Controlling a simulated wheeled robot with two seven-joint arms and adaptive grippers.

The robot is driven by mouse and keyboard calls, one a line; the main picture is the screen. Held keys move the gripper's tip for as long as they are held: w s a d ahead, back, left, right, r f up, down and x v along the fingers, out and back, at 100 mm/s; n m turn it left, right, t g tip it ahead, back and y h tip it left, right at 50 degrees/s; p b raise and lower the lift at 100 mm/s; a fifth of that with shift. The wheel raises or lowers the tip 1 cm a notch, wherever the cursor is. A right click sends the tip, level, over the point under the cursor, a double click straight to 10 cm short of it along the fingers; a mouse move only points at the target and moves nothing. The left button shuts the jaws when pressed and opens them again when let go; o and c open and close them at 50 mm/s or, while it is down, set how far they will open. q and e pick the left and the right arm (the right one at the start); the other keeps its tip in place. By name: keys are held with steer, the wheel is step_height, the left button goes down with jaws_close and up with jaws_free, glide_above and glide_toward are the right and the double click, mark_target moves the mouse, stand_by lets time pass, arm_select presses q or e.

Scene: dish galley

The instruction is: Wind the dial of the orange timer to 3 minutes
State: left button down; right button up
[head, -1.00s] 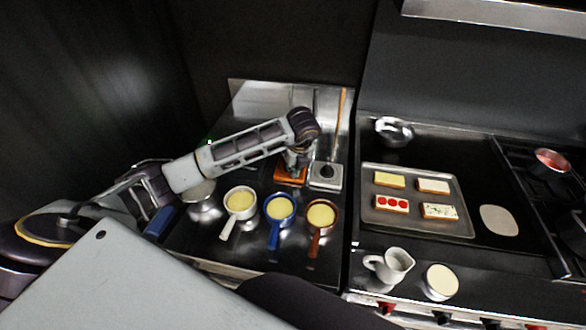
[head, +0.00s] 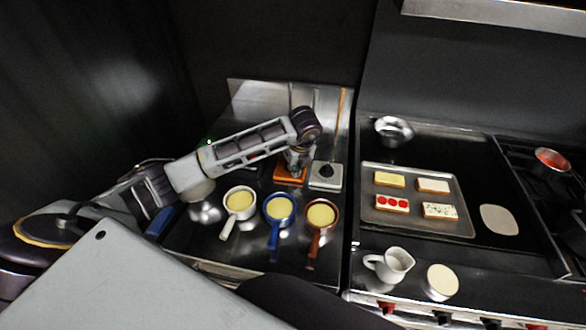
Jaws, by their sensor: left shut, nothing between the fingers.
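The orange timer (head: 290,178) stands at the back of the left counter, to the left of a white timer with a black dial (head: 326,174). My left arm reaches in from the left, and my left gripper (head: 293,168) points down over the orange timer. The gripper is shut with nothing seen between its fingers. It hides the orange timer's dial, so its setting cannot be read. Whether the fingertips touch the dial cannot be told. My right gripper is not in view.
In front of the timers stand a white pan (head: 240,203), a blue pan (head: 279,210) and a brown pan (head: 321,215), handles toward me. To the right are a tray (head: 415,226) of topped slices, a white jug (head: 390,265) and a metal bowl (head: 393,130).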

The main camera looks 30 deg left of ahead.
arm_select(q)
steer(key=shift+w+d, duration=0.25)
steer(key=shift+d, duration=0.15)
steer(key=shift+f, duration=0.1)
stand_by(0.4)
